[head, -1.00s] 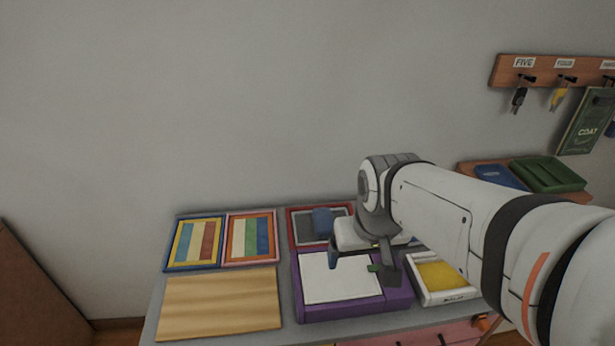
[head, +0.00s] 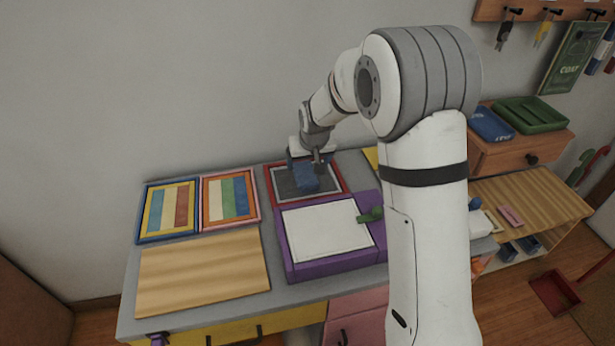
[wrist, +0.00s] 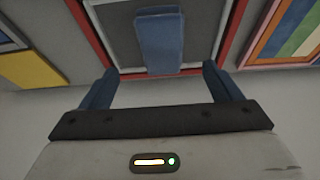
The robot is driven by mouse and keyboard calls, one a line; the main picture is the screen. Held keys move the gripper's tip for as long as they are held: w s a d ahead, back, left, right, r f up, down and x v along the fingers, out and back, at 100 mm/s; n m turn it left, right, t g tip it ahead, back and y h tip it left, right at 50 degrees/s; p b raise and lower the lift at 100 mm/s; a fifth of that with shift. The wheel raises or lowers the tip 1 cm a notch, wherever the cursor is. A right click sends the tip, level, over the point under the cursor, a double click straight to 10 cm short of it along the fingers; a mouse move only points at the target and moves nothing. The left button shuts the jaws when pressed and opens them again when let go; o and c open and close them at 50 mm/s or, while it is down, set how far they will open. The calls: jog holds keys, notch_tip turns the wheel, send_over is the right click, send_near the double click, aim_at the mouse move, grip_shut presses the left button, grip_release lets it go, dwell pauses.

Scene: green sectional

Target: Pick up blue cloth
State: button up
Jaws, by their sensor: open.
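The blue cloth (head: 304,177) is a small blue block-like bundle on the dark grey panel of the red-framed tray (head: 335,193). In the wrist view the blue cloth (wrist: 160,40) lies ahead of my gripper, roughly centred between the two fingers. My gripper (head: 305,160) is above and just behind the cloth in the head view. In the wrist view my gripper (wrist: 158,82) has its blue fingers wide apart with nothing between the tips. Contact with the cloth cannot be told from the head view.
A purple tray with a white panel (head: 325,230) stands in front of the red frame. Two striped boards (head: 170,208) and a wooden board (head: 200,272) lie to the left. The wall is close behind the table. A wooden drawer unit (head: 530,150) stands at the right.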

aim_at(305, 174)
jog(key=x, duration=0.7)
jog(key=shift+a+f, duration=0.15)
jog(key=shift+f, duration=0.1)
jog(key=shift+c, duration=0.6)
jog(key=shift+r, duration=0.1)
jog(key=c, duration=1)
